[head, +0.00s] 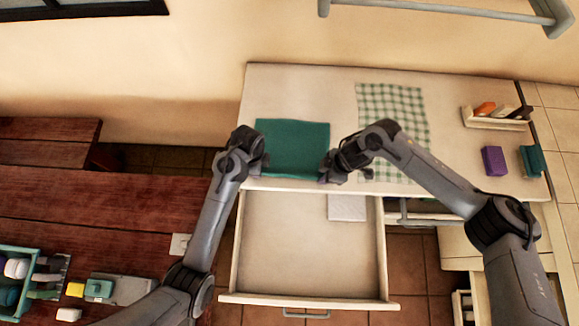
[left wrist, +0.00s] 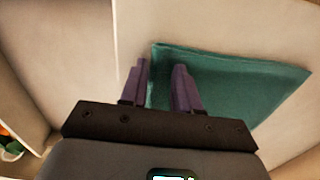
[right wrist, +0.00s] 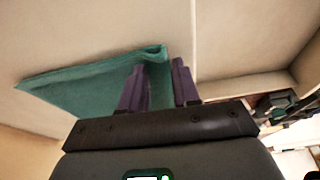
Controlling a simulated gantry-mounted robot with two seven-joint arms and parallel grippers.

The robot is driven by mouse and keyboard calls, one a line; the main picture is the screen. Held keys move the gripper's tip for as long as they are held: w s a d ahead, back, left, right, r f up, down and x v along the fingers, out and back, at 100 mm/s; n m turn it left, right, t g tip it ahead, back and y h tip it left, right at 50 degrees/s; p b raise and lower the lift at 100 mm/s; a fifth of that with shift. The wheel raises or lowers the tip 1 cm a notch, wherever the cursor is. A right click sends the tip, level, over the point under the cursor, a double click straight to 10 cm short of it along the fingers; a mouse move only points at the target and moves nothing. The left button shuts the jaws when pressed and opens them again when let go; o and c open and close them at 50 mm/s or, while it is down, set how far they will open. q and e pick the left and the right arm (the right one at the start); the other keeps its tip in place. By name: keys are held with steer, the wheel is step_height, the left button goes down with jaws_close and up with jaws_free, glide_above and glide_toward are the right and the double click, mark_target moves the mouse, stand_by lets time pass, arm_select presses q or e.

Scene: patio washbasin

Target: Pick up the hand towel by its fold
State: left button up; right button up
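The teal hand towel (head: 293,145) lies folded and flat on the pale counter, near its front edge. It also shows in the left wrist view (left wrist: 240,85) and the right wrist view (right wrist: 90,88), where its layers curl at one corner. My left gripper (head: 258,168) is at the towel's left side; its fingers (left wrist: 160,68) stand apart with the towel's edge between them. My right gripper (head: 328,170) is at the towel's right side; its fingers (right wrist: 157,68) are also apart, astride that edge. I see no grip on the cloth.
An open drawer (head: 290,250) juts out below the counter, with a pale flat item (head: 347,207) inside. A green checked cloth (head: 393,105) lies right of the towel. A purple block (head: 494,160), a teal item (head: 532,161) and a small tray (head: 495,123) stand farther right.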

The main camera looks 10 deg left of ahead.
arm_select(q)
steer(key=shift+f, duration=0.1)
jaws_close()
arm_select(e)
steer(key=shift+s+f, duration=0.1)
steer(key=shift+f, duration=0.05)
jaws_close()
arm_select(q)
steer(key=shift+s, duration=0.1)
arm_select(e)
steer(key=shift+d, duration=0.1)
